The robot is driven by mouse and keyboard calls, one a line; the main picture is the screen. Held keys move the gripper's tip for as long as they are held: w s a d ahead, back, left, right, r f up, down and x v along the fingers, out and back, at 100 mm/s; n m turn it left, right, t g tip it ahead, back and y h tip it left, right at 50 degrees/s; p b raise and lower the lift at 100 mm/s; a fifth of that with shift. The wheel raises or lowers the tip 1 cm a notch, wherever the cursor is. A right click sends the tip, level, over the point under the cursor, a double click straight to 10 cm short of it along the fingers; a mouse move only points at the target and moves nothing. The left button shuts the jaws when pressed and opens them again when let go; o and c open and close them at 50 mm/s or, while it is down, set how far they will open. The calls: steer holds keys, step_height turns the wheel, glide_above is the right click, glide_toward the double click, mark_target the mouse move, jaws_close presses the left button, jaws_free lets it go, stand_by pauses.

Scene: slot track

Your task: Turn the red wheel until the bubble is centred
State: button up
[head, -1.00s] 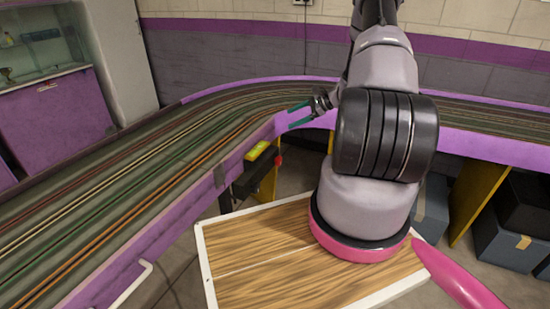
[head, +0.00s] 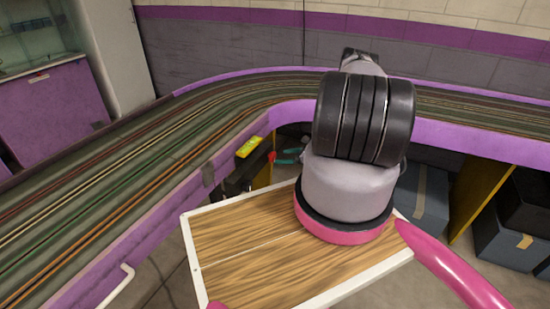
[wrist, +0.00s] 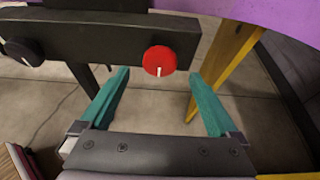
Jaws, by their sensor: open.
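The red wheel (wrist: 159,61), with a white mark at its lower edge, sits on the end of a black bar (wrist: 100,35) in the wrist view. It shows small in the head view (head: 271,157). The yellow-green level (head: 249,147) lies beside the purple track edge above the bar; its bubble is too small to make out. My gripper (wrist: 160,76) is open and empty, its two teal fingers pointing toward the wheel, one on either side in the picture. The fingers appear apart from the wheel. In the head view my gripper (head: 290,156) is just right of the wheel.
A black knob (wrist: 22,50) is on the bar's left part. A yellow support panel (wrist: 222,70) stands close right of my gripper. The slot track (head: 130,185) with its purple edge curves above. Dark boxes (head: 418,200) stand under the track at right.

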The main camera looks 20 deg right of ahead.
mark_target(274, 157)
steer(key=shift+x, duration=2.7)
steer(key=c, duration=1.3)
